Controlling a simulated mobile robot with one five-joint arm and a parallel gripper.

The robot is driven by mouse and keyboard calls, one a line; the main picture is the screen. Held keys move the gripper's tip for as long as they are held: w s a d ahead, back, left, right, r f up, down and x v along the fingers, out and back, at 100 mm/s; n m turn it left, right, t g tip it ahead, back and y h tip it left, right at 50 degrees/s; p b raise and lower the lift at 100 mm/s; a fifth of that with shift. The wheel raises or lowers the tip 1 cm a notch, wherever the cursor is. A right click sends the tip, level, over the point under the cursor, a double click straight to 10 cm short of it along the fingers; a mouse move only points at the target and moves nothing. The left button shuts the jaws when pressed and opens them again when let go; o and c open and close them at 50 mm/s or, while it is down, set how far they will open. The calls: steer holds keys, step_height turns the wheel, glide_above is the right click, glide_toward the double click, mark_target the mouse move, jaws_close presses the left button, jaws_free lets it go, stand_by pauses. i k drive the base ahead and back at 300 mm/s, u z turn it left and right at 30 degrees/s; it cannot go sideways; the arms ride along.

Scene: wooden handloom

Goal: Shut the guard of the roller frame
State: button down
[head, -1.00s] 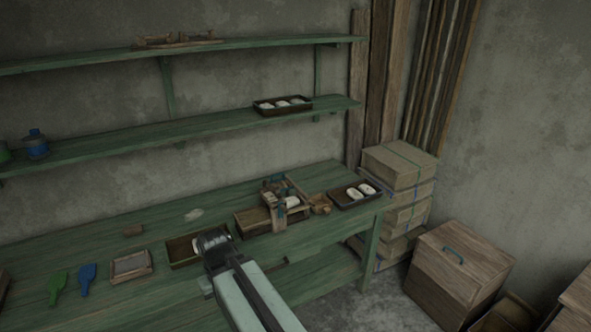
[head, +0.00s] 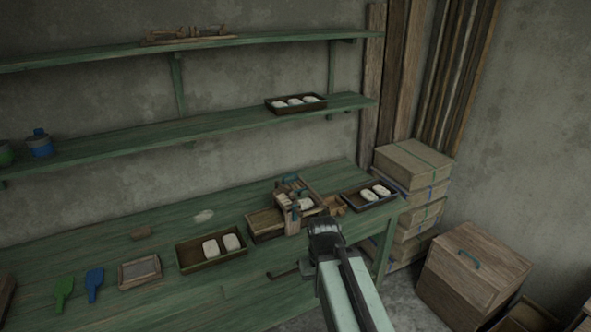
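The roller frame (head: 287,211) is a small wooden device with blue-green parts on the green workbench, right of the middle of the picture. A pale piece (head: 306,203) lies in it, and a flat board stands raised at its back right, which may be the guard. My gripper (head: 324,226) is in front of the frame, toward the bench's front edge, seen from behind. Its fingers are hidden by my arm, so I cannot tell whether it is open or whether it touches anything.
A dark tray with two pale pieces (head: 183,262) is left of the frame. Another such tray (head: 350,200) is to its right. Boxes (head: 412,168) are stacked beyond the bench's right end.

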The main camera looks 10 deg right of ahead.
mark_target(293, 182)
steer(key=z, duration=0.05)
steer(key=i, duration=1)
steer(key=u, duration=0.05)
